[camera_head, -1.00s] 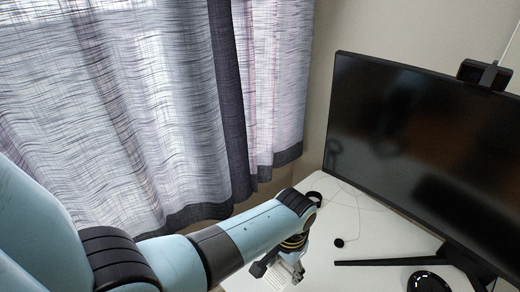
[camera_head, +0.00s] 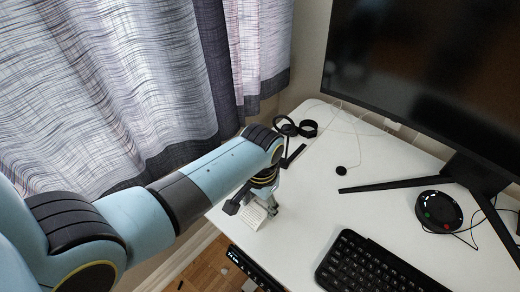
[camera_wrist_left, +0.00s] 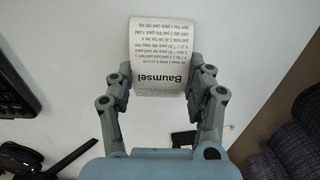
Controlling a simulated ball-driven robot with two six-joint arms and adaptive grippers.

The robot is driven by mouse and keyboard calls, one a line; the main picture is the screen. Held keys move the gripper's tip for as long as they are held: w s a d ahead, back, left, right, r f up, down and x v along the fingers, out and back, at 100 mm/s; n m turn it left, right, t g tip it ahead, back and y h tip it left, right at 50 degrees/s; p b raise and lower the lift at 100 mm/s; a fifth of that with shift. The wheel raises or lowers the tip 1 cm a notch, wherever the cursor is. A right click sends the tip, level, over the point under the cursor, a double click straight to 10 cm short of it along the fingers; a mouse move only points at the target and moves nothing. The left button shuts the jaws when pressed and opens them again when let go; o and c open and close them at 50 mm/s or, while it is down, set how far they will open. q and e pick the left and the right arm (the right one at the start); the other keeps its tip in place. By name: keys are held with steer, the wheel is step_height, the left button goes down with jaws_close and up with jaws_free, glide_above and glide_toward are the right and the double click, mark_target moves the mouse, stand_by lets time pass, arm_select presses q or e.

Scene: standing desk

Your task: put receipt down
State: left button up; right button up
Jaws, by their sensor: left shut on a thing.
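The receipt (camera_wrist_left: 161,48) is a white, slightly curled paper with printed text and the word "Baumsel". In the left wrist view it sits between the two fingers of my left gripper (camera_wrist_left: 163,90), which is shut on it. In the head view my left gripper (camera_head: 264,207) is over the left edge of the white desk (camera_head: 310,225), and the receipt (camera_head: 250,214) shows as a small pale patch beside the fingers. I cannot tell whether the receipt touches the desk top. My right gripper is in neither view.
A black keyboard (camera_head: 370,265) lies at the desk's front. A monitor (camera_head: 430,70) on a splayed stand, a round black device (camera_head: 438,211) and a small black puck (camera_head: 341,170) are further back. Black headphones or cable (camera_head: 290,127) lie behind my gripper. The desk middle is clear.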

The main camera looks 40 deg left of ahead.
mark_target(261, 206)
arm_select(q)
steer(key=shift+o, duration=1)
steer(key=shift+f, duration=0.15)
steer(key=o, duration=0.4)
steer(key=shift+o, duration=0.2)
steer(key=shift+r, duration=0.25)
step_height(261, 206, up, 12)
steer(key=p, duration=0.1)
steer(key=shift+p, duration=0.35)
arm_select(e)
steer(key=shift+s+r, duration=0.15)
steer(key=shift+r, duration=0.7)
arm_select(q)
steer(key=shift+f, duration=0.1)
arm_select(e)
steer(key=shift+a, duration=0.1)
